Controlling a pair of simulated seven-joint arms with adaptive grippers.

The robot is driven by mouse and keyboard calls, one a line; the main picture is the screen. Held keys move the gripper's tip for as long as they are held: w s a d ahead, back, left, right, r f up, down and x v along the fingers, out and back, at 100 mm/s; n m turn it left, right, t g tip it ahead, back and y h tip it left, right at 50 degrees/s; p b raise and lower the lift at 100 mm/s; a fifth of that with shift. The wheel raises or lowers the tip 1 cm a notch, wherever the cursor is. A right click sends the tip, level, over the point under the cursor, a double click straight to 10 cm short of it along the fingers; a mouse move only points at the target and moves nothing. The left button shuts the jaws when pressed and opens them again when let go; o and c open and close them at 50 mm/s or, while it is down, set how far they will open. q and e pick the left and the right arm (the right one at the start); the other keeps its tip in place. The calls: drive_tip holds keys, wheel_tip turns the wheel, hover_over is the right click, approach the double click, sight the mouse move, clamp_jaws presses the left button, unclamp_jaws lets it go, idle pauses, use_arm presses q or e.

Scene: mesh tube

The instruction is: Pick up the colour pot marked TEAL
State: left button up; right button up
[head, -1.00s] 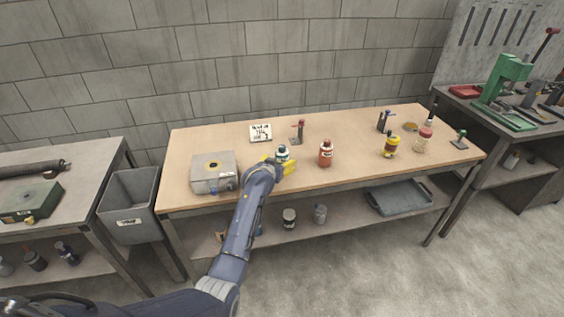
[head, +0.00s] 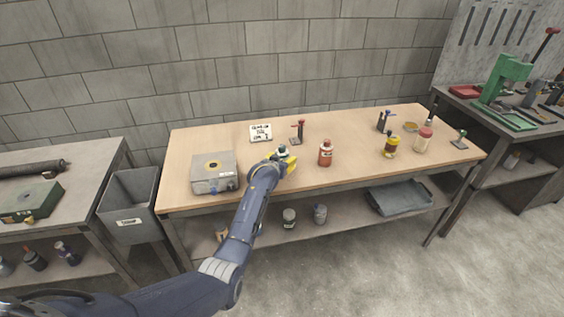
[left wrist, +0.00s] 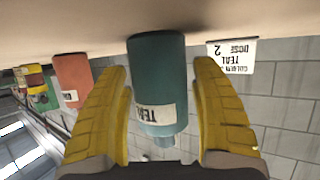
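The teal pot (left wrist: 157,75) has a label reading TEAL and shows upside down in the left wrist view. It stands between the two yellow fingers of my left gripper (left wrist: 162,112), which are spread, with narrow gaps seeming to show on both sides. In the head view the pot (head: 283,150) is on the workbench, partly hidden behind my left gripper (head: 284,163). A white card (head: 261,132) stands behind it to the left; in the left wrist view the card (left wrist: 232,55) reads TEAL and DOSE 2. My right gripper is not in view.
An orange-red bottle (head: 325,153) stands right of the pot. A grey box (head: 213,180) is to the left, and a small red-topped stand (head: 299,132) is behind. Bare workbench (head: 355,140) lies between.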

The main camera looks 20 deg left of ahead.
use_arm(q)
drive_tip(key=c, duration=1)
